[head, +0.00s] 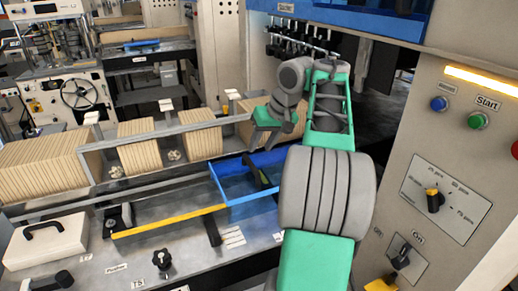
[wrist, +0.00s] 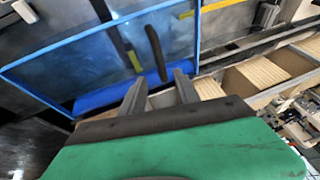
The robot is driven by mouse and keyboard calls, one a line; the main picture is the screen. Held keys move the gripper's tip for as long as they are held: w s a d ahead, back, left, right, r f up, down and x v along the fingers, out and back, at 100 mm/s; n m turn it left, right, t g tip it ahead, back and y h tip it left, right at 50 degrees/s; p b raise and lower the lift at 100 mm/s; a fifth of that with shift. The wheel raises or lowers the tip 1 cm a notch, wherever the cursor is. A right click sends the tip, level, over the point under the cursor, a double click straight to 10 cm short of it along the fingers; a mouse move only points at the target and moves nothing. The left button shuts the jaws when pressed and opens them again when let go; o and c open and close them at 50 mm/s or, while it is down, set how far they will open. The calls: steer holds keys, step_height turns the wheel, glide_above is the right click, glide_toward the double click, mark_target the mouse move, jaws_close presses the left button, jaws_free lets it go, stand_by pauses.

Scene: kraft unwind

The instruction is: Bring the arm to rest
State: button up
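My arm (head: 328,190) reaches up from the bottom of the head view and bends at the top. Its end hangs over the machine bed, with my gripper (head: 256,143) small and partly hard to see near the far end of the blue-framed guard. In the wrist view, the two dark fingers of my gripper (wrist: 160,86) stand apart with nothing held between them. The clear blue guard (head: 244,187) lies below and beyond the fingers; it also shows in the wrist view (wrist: 90,58), with a dark handle (wrist: 155,52) at its edge.
Stacks of kraft sheets (head: 138,147) stand in a railed channel to the left. A control panel (head: 445,190) with buttons and switches rises close on the right. A blue-edged housing (head: 350,15) overhangs at the top. A white case (head: 45,242) sits at the lower left.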

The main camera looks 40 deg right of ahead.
steer(key=shift+a, duration=0.1)
steer(key=a+f+n+b, duration=0.2)
steer(key=a+f+b, duration=0.15)
steer(key=a, duration=1.65)
steer(key=s+a+f+n, duration=0.1)
steer(key=s+a+f, duration=0.8)
steer(key=s+f, duration=0.4)
steer(key=shift+s+h+b, duration=0.25)
steer(key=shift+h+b, duration=0.15)
steer(key=shift+a, duration=0.15)
